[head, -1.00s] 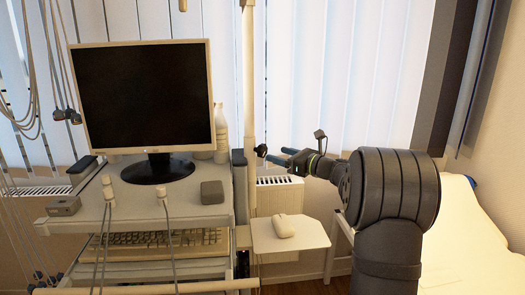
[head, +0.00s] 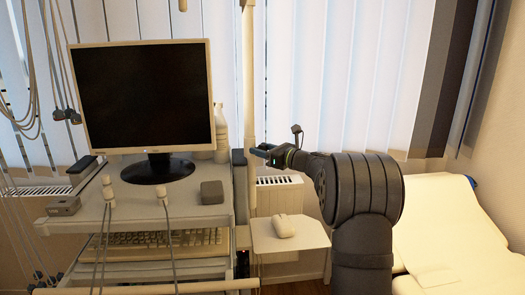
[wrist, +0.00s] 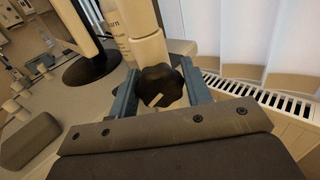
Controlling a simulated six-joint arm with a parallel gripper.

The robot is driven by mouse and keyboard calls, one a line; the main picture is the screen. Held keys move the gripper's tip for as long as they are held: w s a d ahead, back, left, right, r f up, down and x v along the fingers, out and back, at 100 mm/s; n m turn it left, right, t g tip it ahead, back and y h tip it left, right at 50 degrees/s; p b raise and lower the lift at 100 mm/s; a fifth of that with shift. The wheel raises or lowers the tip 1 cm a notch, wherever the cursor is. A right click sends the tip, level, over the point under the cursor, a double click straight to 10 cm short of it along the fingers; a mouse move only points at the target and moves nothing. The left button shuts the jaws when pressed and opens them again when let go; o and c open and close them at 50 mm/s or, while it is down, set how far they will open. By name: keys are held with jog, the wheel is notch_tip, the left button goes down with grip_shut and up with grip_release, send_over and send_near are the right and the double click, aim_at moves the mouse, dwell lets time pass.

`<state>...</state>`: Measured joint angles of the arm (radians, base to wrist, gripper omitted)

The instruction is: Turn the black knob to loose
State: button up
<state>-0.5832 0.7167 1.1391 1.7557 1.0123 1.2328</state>
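The black knob (wrist: 158,86) is a lobed knob with a short white mark on its face. It sits on a cream pole (wrist: 148,50) in the wrist view. My gripper (wrist: 160,88) has one blue-grey finger on each side of the knob. The fingers stand wide apart around it; whether either touches it is hard to tell. In the head view my gripper (head: 268,152) reaches left to the pole (head: 247,90), and its fingers largely hide the knob there.
A cart with a monitor (head: 143,95), a keyboard (head: 150,240) and a small grey box (head: 212,192) stands left of the pole. A mouse (head: 284,226) lies on a side shelf (head: 300,238) below my gripper. A radiator (wrist: 270,97) and window blinds are behind.

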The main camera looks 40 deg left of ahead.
jog(key=shift+c, duration=0.7)
jog(key=shift+s+n, duration=0.1)
jog(key=shift+n, duration=0.7)
jog(key=o, duration=1)
jog(key=shift+c, duration=0.2)
jog(key=d, duration=1.7)
jog(key=shift+d+f, duration=0.15)
jog(key=shift+d, duration=0.05)
